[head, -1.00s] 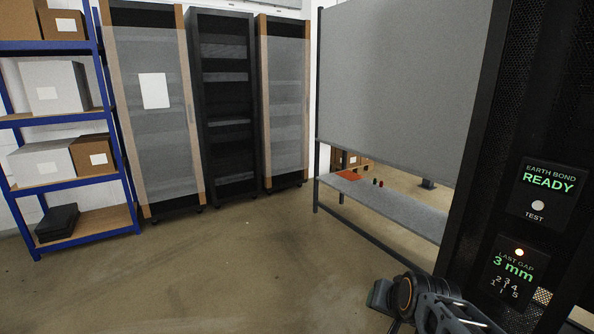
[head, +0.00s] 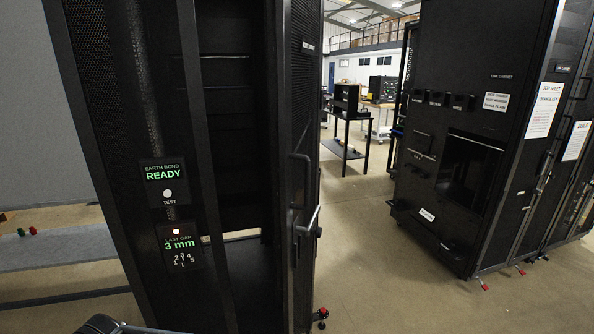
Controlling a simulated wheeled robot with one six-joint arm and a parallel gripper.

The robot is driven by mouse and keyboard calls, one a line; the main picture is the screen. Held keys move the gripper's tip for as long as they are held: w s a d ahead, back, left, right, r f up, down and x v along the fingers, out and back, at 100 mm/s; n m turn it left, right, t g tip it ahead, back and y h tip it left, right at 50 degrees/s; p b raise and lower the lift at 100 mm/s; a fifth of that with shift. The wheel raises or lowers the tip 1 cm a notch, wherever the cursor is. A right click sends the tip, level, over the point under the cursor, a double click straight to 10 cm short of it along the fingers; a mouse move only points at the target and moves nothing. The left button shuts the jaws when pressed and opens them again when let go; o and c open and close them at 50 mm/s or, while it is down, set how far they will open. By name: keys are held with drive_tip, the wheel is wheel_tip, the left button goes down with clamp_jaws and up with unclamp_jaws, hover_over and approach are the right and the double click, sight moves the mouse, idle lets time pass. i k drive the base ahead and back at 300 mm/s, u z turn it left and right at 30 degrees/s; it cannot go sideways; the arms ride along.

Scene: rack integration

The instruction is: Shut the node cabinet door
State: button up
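A tall black cabinet (head: 100,150), which I take to be the node cabinet, stands close at left centre in the head view. Its front opening (head: 235,130) is uncovered and shows a dark interior. A black mesh door (head: 305,90) stands open at the opening's right side, seen nearly edge-on. The door has a long vertical handle (head: 297,180) and a grey lever (head: 311,221). Its small label is too small to read. My gripper is not in view; only a dark rounded piece, probably of my arm, shows at the bottom left edge.
Two small panels on the cabinet side read "EARTH BOND READY" (head: 166,182) and "LAST GAP 3 mm" (head: 182,247). A black line cabinet (head: 465,65) stands at right. Bare floor (head: 375,260) lies between them. A black table (head: 350,110) stands behind.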

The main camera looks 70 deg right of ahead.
sight(291, 239)
drive_tip(key=z, duration=0.5)
drive_tip(key=k, duration=1.2)
drive_tip(key=z, duration=1.15)
drive_tip(key=i, duration=0.85)
drive_tip(key=z, duration=0.45)
drive_tip(key=k, duration=0.6)
drive_tip(key=u, duration=0.8)
drive_tip(key=i, duration=0.35)
drive_tip(key=z, duration=0.2)
